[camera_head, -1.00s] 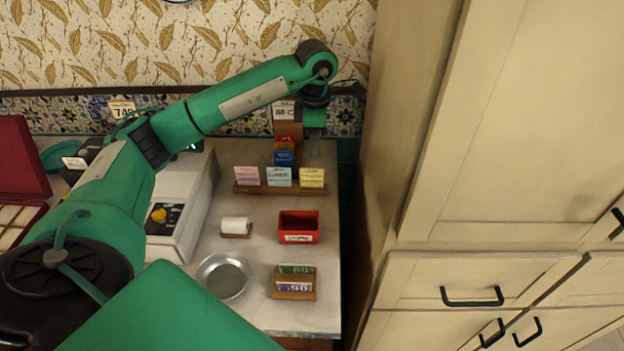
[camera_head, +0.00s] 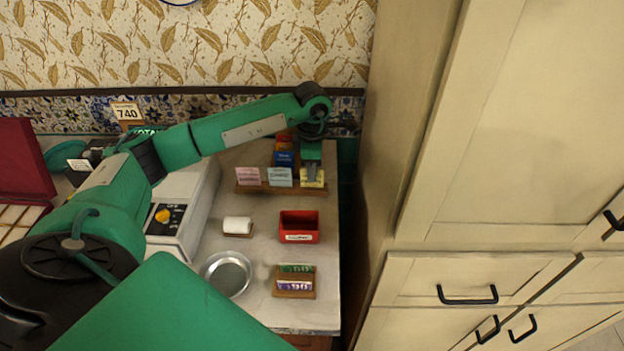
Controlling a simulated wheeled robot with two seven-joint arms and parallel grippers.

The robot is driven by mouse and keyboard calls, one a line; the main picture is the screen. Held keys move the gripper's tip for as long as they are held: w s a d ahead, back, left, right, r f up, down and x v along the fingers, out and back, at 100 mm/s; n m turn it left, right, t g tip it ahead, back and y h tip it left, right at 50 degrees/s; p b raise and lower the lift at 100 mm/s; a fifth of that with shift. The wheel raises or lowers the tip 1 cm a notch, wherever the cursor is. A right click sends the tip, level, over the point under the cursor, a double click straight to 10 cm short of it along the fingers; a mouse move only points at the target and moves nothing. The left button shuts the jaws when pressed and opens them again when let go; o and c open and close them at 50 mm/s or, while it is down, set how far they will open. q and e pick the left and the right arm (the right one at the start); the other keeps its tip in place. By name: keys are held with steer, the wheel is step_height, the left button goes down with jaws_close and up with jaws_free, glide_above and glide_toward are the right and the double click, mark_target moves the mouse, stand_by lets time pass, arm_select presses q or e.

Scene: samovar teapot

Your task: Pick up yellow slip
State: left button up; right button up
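The yellow slip (camera_head: 313,181) stands in the wooden holder (camera_head: 275,189) at its right end, beside a pale blue slip (camera_head: 279,177) and a pink slip (camera_head: 248,176). My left gripper (camera_head: 312,176) points down right at the yellow slip and covers its upper middle part. The fingers are small and close together, so I cannot tell whether they are open or shut, or whether they touch the slip. My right gripper is not in view.
A red box (camera_head: 299,228), a paper roll (camera_head: 237,226), a round metal dish (camera_head: 227,273) and a holder with green and purple slips (camera_head: 295,281) stand on the counter in front. A cash register (camera_head: 178,205) is left; a tall cabinet (camera_head: 500,150) bounds the right.

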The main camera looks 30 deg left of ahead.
arm_select(q)
jaws_close()
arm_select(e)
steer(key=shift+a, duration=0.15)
arm_select(q)
steer(key=shift+r, duration=0.1)
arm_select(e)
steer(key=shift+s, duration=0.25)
